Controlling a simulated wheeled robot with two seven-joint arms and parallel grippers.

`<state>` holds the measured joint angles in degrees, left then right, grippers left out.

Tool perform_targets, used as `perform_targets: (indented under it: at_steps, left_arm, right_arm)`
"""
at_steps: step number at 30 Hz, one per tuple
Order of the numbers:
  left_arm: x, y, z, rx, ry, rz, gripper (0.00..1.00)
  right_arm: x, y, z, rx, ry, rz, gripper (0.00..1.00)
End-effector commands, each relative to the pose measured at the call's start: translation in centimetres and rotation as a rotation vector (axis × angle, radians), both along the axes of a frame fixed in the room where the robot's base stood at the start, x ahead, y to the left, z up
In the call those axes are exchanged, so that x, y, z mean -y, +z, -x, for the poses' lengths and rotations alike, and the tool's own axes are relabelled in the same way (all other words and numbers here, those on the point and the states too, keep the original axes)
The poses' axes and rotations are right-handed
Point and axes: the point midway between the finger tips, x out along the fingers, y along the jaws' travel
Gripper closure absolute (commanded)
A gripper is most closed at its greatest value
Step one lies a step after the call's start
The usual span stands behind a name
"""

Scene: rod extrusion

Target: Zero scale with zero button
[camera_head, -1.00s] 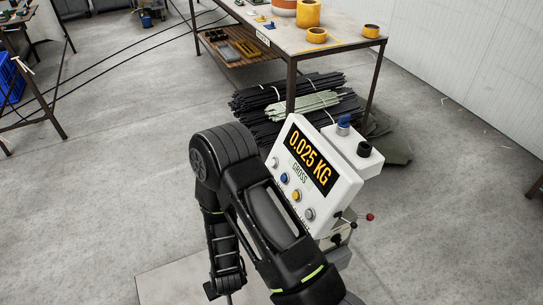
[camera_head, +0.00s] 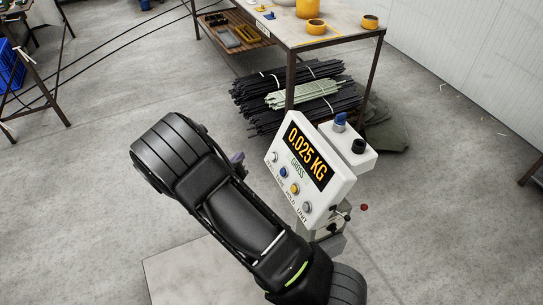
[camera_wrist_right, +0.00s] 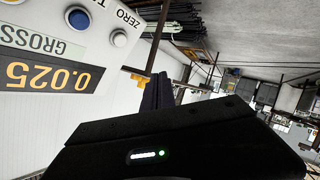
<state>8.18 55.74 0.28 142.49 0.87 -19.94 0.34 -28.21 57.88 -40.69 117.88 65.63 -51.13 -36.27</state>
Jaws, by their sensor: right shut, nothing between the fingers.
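The scale's white display head (camera_head: 318,209) reads 0.025 KG, GROSS. Along its lower left edge is a row of buttons. The pale zero button (camera_head: 274,157) is at the top end; the blue tare button (camera_head: 283,172) is beside it. In the right wrist view the display is upside down, with the zero button (camera_wrist_right: 119,38) and its ZERO label at the upper middle. My right gripper (camera_head: 238,159) is mostly hidden behind my arm; its dark fingers (camera_wrist_right: 158,92) are shut and empty, apart from the zero button. My left gripper is out of view.
A blue knob (camera_head: 340,121) and a black knob (camera_head: 359,147) stand on a white box behind the display. A workbench (camera_head: 345,33) holds yellow rings, with bundled dark rods (camera_head: 300,95) below. Open concrete floor lies to the left.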

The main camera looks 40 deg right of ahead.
Motion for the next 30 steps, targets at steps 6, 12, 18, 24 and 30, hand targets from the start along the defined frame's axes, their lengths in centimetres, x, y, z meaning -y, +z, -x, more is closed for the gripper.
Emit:
perform_targets:
  at_steps: [6, 12, 18, 24, 30]
  left_arm:
    - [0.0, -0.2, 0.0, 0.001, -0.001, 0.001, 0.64]
    - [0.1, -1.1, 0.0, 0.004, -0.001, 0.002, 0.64]
    - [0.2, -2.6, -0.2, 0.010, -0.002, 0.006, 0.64]
    - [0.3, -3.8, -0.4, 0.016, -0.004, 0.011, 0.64]
    - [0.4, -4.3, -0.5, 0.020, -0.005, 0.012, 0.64]
  right_arm:
    - [0.2, -0.3, 0.1, -0.001, 0.000, -0.001, 1.00]
    - [1.4, -1.0, 0.5, -0.001, 0.000, -0.002, 1.00]
    - [3.5, -2.3, 1.2, -0.002, -0.001, -0.003, 1.00]
    - [5.8, -3.3, 1.9, -0.001, -0.001, -0.003, 1.00]
    - [7.2, -3.8, 2.3, -0.001, 0.000, -0.002, 1.00]
